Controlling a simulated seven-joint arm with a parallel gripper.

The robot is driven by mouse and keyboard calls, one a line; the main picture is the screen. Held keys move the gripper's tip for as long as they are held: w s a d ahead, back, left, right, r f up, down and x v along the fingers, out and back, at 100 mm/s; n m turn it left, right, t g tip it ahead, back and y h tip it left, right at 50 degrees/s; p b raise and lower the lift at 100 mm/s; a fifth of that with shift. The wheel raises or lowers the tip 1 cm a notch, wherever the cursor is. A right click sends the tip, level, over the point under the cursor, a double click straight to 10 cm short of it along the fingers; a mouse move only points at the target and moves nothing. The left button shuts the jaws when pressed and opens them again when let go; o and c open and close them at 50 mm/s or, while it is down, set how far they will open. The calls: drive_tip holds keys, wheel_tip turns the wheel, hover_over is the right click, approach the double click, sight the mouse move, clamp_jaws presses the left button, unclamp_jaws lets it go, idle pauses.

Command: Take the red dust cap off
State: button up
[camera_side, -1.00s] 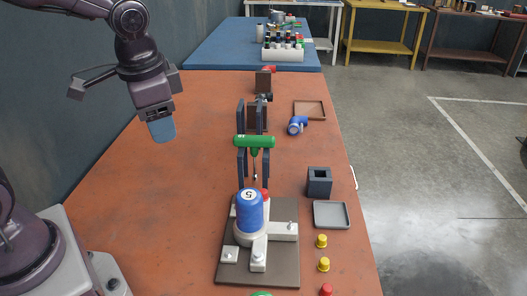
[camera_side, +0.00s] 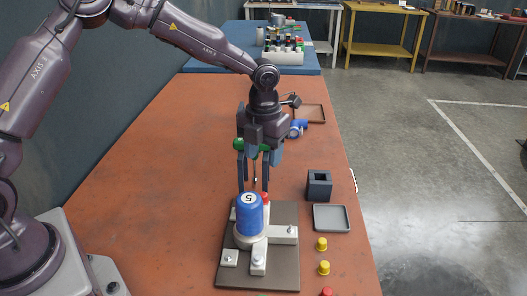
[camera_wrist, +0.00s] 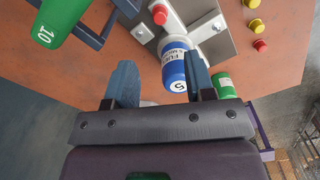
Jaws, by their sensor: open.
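A red dust cap (camera_side: 265,196) sits on the pale metal fitting, just behind the blue filter (camera_side: 249,215) marked 5. The filter partly hides it in the side view. In the wrist view the red cap (camera_wrist: 160,14) shows whole on the fitting, beyond the blue filter (camera_wrist: 175,65). The red cap lies beyond the fingertips.
A dark square block (camera_side: 319,185), grey tray (camera_side: 332,218) and yellow caps (camera_side: 321,244) stand at right. Another red cap (camera_side: 326,292) is at the front. The table's left side is clear.

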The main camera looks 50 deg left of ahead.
sight(263, 194)
drive_tip(key=shift+f, duration=5.5)
clamp_jaws()
